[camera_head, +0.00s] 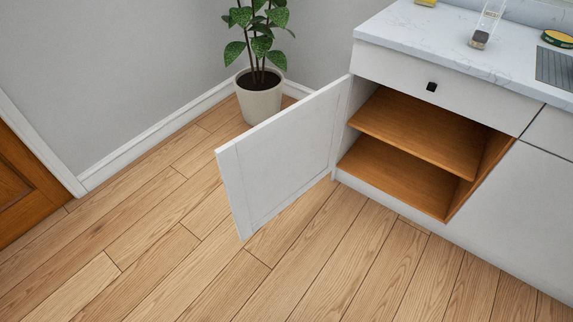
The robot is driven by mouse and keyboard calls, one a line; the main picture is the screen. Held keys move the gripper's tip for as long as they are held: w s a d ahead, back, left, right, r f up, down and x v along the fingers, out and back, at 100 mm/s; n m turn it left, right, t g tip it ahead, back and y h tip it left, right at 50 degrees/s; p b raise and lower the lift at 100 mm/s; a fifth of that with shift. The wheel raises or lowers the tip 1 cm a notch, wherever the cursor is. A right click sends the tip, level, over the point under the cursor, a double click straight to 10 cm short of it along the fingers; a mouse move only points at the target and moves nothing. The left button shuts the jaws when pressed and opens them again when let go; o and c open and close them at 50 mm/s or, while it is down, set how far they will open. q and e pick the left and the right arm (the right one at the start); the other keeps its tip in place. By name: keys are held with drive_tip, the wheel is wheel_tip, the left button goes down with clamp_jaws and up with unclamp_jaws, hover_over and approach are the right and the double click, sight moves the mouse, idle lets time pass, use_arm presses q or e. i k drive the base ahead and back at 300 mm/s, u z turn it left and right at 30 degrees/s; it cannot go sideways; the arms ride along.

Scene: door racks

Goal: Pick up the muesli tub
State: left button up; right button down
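I cannot make out a thing that is clearly the muesli tub. A clear glass-like container (481,38) with something dark in its base stands on the countertop, and a round green and yellow tin (558,39) is at the right edge of the picture. A yellow item (426,2) is cut off by the top edge. Neither of my grippers is in view.
A white cabinet door (285,155) stands wide open to the left, over the wooden floor (190,250). The visible parts of the cabinet's wooden shelves (425,135) are empty. The pale countertop (410,30) is above. A potted plant (260,98) stands in the corner.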

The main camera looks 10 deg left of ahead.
sight(492, 11)
drive_tip(key=k, duration=0.2)
drive_tip(key=u, duration=1.85)
drive_tip(key=i, duration=3.1)
drive_tip(key=z, duration=3.75)
drive_tip(key=i, duration=0.5)
drive_tip(key=z, duration=0.1)
